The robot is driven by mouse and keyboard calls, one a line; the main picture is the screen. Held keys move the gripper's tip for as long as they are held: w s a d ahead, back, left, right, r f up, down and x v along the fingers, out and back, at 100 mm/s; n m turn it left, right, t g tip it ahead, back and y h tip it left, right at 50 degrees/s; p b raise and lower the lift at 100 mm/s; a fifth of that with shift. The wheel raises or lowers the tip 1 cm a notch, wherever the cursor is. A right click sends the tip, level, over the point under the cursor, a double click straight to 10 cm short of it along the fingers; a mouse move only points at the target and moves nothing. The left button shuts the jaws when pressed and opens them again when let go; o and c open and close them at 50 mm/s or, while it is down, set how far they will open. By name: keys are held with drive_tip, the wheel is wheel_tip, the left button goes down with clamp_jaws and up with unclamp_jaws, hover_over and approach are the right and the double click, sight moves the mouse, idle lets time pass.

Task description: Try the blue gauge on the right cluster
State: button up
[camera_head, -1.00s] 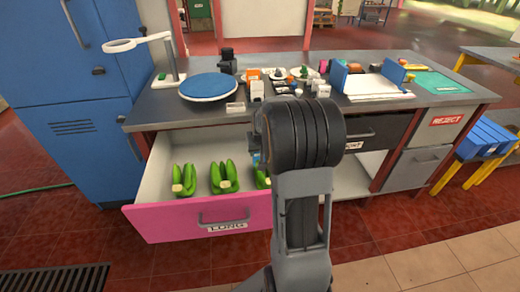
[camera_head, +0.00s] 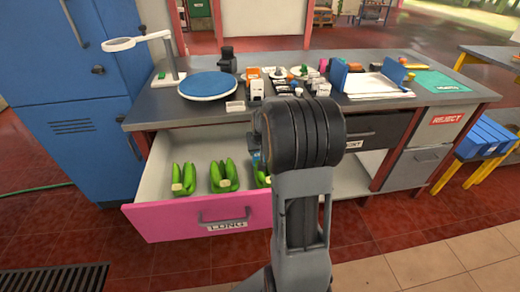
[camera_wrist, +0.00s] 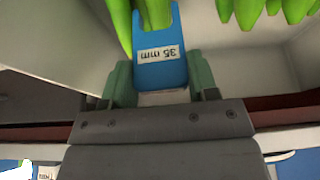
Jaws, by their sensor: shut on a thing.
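The blue gauge (camera_wrist: 160,76) has a white "35 mm" label and a forked end. My gripper (camera_wrist: 161,84) is shut on it, with a green finger on each side. In the wrist view the fork lies at the right cluster (camera_wrist: 122,22) of green bananas. One banana finger shows between the prongs; how snugly it fits, or whether it touches, I cannot tell. In the head view this right cluster (camera_head: 261,179) is half hidden behind my arm, and only a bit of blue shows beside my wrist. The middle cluster (camera_head: 224,177) and left cluster (camera_head: 183,180) lie apart from it.
The clusters lie in an open pink-fronted drawer (camera_head: 170,222) marked LONG, whose walls are close around my gripper. The counter (camera_head: 215,112) above holds a blue round pad (camera_head: 208,85), a lamp (camera_head: 165,60) and several small items. A REJECT drawer (camera_head: 446,119) is at right.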

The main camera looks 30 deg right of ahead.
drive_tip(key=shift+f+b, duration=1.45)
drive_tip(key=shift+f, duration=0.45)
idle(0.9)
drive_tip(key=shift+r, duration=0.1)
idle(0.5)
drive_tip(key=shift+r+p, duration=3.25)
drive_tip(key=shift+r, duration=0.95)
